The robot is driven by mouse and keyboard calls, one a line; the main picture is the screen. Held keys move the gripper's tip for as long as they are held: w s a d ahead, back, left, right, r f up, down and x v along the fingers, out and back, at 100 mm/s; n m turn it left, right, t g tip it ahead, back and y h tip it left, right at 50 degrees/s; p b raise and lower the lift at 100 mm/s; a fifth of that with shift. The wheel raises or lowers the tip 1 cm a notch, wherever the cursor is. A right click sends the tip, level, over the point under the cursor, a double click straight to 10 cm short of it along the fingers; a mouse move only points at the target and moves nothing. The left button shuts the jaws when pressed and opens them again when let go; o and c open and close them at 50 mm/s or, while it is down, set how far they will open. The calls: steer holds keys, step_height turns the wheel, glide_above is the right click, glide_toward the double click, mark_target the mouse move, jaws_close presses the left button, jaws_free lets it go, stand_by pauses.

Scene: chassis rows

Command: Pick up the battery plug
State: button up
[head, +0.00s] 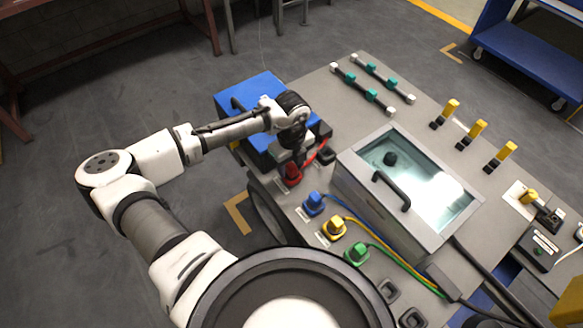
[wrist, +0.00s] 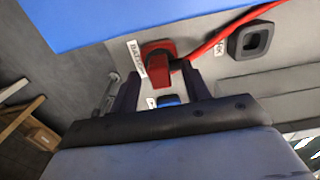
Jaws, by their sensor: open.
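The battery plug is a red plug (head: 292,175) on the near left edge of the grey chassis, with a red cable running off to its right. In the wrist view the red plug (wrist: 156,62) sits beside a label that reads in part "BATT". My gripper (head: 300,158) is just above the plug in the head view. In the wrist view my open gripper (wrist: 159,70) has one dark finger on each side of the plug's lower part. I cannot tell whether the fingers touch it or how deep they reach.
A blue plug (head: 314,203), a yellow plug (head: 334,228) and a green plug (head: 357,253) stand in a row nearby. An empty dark socket (wrist: 249,40) is right of the red plug. A blue box (head: 250,92) and a glass-lidded box (head: 368,196) flank the arm.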

steer(key=shift+f, duration=0.8)
jaws_close()
